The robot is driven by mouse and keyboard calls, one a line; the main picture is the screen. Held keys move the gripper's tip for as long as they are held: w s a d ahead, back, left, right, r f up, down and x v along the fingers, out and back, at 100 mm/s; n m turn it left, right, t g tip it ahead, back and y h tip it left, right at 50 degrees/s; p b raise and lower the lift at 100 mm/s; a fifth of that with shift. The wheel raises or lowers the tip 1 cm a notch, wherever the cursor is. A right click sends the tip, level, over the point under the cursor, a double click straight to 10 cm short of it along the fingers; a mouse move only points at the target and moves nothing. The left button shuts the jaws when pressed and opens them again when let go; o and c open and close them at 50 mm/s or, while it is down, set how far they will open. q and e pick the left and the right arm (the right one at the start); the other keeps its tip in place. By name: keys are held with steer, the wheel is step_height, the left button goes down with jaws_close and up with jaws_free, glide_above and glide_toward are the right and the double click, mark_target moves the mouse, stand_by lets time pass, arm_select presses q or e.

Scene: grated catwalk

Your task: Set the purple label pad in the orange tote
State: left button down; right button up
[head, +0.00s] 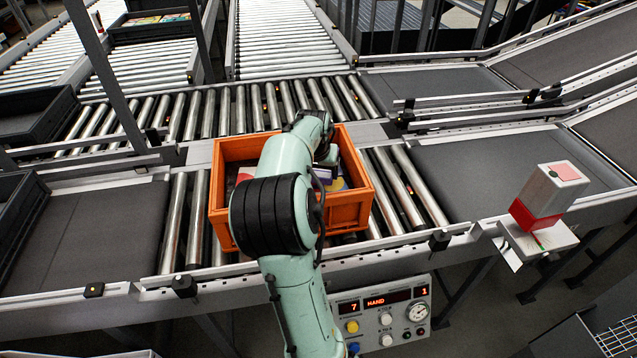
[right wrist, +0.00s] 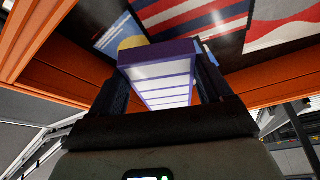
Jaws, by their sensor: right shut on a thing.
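The orange tote (head: 352,212) stands on the roller conveyor in the middle of the head view. My right arm reaches over it from the front and hides much of its inside. My right gripper (head: 327,160) is down at the tote's opening. In the right wrist view, the purple label pad (right wrist: 160,72), with a white, purple-lined face, is held between the two fingers of my right gripper (right wrist: 158,82). The pad is inside the tote's orange walls, above its contents; whether it touches them I cannot tell. My left gripper is not in view.
Inside the tote lie a red-white-blue striped item (right wrist: 190,18), a blue item (right wrist: 118,35) and a yellow item (right wrist: 131,43). A control panel (head: 383,318) hangs at the front. A red-and-white box device (head: 545,195) stands right. Dark trays (head: 20,215) are at left.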

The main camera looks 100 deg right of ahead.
mark_target(319, 181)
steer(key=shift+f+b, duration=0.4)
steer(key=shift+f, duration=1.6)
steer(key=shift+f, duration=0.15)
steer(key=o, duration=1.1)
steer(key=shift+c, duration=0.2)
steer(key=shift+r, duration=0.4)
steer(key=p+v, duration=0.2)
steer(key=v, duration=0.9)
steer(key=shift+r, duration=0.25)
